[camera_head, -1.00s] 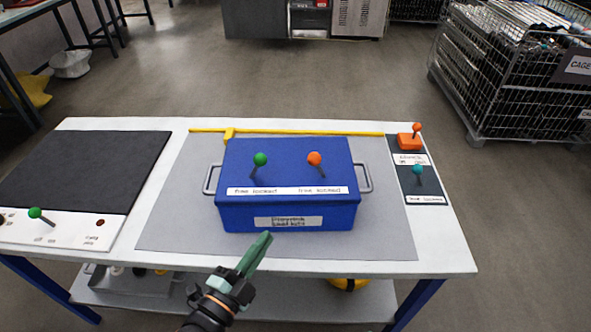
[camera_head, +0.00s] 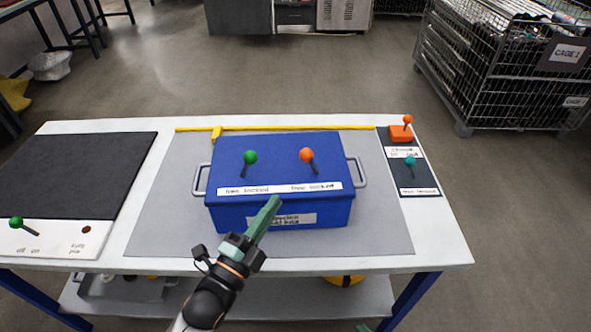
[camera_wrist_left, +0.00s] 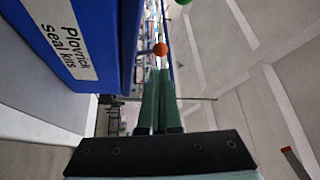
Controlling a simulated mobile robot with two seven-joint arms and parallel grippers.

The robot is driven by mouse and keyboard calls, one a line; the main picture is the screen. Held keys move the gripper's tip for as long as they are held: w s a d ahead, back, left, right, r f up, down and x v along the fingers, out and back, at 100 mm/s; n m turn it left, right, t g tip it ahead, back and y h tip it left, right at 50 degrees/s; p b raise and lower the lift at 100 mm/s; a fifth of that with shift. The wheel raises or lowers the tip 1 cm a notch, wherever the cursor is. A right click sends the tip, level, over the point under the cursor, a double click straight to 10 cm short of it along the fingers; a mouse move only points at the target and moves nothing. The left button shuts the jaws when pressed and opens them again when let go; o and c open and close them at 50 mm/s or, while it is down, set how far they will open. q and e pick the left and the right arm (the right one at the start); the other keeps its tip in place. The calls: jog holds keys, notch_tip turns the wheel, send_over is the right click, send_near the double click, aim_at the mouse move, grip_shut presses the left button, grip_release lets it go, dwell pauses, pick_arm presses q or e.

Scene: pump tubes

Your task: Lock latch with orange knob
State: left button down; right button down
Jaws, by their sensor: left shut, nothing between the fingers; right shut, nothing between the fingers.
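The blue box (camera_head: 230,215) stands on the grey mat with two knobbed levers on its lid. The orange knob (camera_head: 306,155) is on the right lever, and its stem runs down to the right. The green knob (camera_head: 250,157) is on the left lever. A label strip (camera_head: 278,190) reading "free" and "locked" lies in front of them. My left gripper (camera_head: 272,203) is shut and empty in front of the box, below the lid levers in the picture. The left wrist view shows the orange knob (camera_wrist_left: 160,49) beyond its fingertips (camera_wrist_left: 160,75). My right gripper (camera_head: 363,328) barely shows at the bottom edge.
Another orange knob (camera_head: 407,119) stands on an orange block at the table's right, with a teal-knobbed lever (camera_head: 410,161) nearer. A yellow bar (camera_head: 290,128) lies behind the box. A black pad (camera_head: 75,170) and a green-knobbed panel (camera_head: 60,240) are at left.

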pick_arm(q)
send_near(310, 163)
jog(key=w+r, duration=0.1)
jog(key=w+d+r, duration=0.1)
jog(key=w, duration=0.1)
jog(key=w+r, duration=0.1)
jog(key=w, duration=0.1)
jog(key=shift+d, duration=0.4)
